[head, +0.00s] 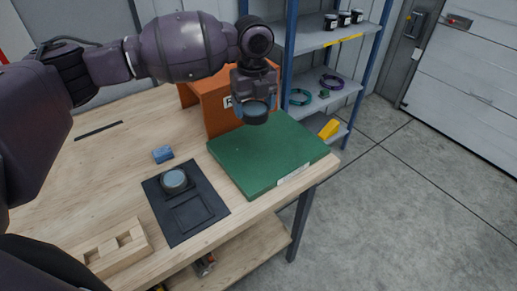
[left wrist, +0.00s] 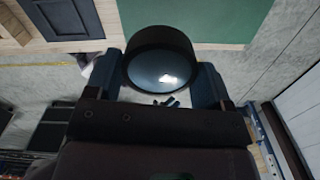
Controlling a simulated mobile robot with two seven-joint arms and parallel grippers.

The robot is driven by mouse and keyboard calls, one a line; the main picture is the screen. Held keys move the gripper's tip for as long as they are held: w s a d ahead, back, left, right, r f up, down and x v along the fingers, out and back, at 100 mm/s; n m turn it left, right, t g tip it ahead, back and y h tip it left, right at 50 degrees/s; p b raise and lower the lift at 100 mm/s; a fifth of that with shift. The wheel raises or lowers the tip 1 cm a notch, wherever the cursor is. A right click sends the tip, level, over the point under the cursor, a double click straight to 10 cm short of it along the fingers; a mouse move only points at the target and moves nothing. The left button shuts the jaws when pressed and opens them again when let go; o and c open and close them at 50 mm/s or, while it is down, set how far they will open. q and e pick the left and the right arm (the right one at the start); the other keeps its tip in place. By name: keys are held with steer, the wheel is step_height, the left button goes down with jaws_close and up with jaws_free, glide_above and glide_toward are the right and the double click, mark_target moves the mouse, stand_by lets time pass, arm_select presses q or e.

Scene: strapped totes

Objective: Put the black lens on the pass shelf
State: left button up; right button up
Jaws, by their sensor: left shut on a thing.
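My left gripper (head: 254,100) is shut on the black lens (head: 256,114), holding it above the green slab (head: 262,150). In the left wrist view the lens (left wrist: 162,66) is a black ring with a shiny dark glass face, between the two fingers. The green slab lies on the table's right end and has a white label on its front edge, too small to read; it may be the pass shelf. It also shows in the left wrist view (left wrist: 205,20). My right gripper is not in view.
An orange box (head: 217,112) with a partly hidden label stands behind the slab. A black tray (head: 199,213) holds another round lens (head: 174,180). A blue block (head: 162,154) and a slotted wooden block (head: 112,251) lie left. A blue-posted rack (head: 315,40) stands behind.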

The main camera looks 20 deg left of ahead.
mark_target(254, 119)
arm_select(q)
step_height(254, 119, down, 16)
steer(key=shift+f, duration=0.1)
stand_by(0.5)
steer(key=o, duration=1)
steer(key=shift+f, duration=0.1)
steer(key=shift+o, duration=0.2)
step_height(254, 119, up, 12)
steer(key=shift+r, duration=0.15)
